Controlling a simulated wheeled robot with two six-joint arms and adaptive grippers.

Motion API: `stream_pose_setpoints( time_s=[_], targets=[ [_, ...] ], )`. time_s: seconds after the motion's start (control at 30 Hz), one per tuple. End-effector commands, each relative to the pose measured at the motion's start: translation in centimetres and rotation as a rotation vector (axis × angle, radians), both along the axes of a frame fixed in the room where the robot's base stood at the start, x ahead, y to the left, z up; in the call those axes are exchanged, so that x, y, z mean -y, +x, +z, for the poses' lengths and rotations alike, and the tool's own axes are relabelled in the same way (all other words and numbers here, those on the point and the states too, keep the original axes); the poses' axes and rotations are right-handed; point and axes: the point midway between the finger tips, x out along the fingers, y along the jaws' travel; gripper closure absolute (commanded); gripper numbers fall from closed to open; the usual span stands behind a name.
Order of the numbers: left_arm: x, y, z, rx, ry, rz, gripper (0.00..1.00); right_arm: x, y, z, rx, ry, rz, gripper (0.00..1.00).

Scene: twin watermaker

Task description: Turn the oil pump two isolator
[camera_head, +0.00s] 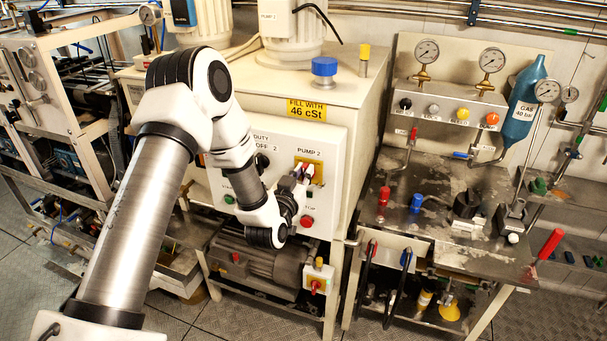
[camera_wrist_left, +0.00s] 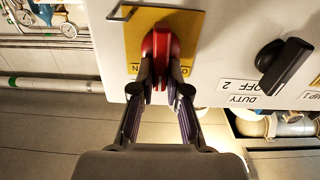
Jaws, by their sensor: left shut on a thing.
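The pump two isolator is a red handle (camera_wrist_left: 160,45) on a yellow plate (camera_wrist_left: 192,22); the plate also shows in the head view (camera_head: 313,165), under the PUMP 2 label on the white cabinet front. My left gripper (camera_wrist_left: 160,85) is shut on the red handle, one finger on each side. In the wrist view the handle stands upright in the picture and partly covers lettering on the plate's edge. In the head view my left gripper (camera_head: 299,174) reaches the plate from the left and hides most of the handle. My right gripper is not in view.
A black duty selector knob (camera_wrist_left: 284,66) sits beside the isolator. A green button (camera_head: 229,199) and a red button (camera_head: 307,221) are below. A steel bench (camera_head: 450,190) stands to the right.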

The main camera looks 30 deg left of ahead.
Motion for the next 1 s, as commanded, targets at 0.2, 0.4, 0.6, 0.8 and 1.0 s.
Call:
stream_pose_setpoints(
  time_s=[0.2,0.4,0.6,0.8,1.0],
  targets=[
    [-0.2,-0.1,-0.5,0.022,-0.100,0.001,1.00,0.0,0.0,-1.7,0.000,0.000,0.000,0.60],
    [-0.5,-0.2,-0.8,0.059,-0.253,0.001,1.00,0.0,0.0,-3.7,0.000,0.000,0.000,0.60],
    [-0.7,-0.3,-1.0,0.102,-0.436,0.000,1.00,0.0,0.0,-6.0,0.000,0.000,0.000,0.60],
    [-1.0,-0.3,-1.2,0.146,-0.622,0.000,1.00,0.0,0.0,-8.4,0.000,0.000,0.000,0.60],
    [-1.2,-0.4,-1.5,0.190,-0.807,0.000,1.00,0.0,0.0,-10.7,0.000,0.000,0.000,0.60]
  ],
)
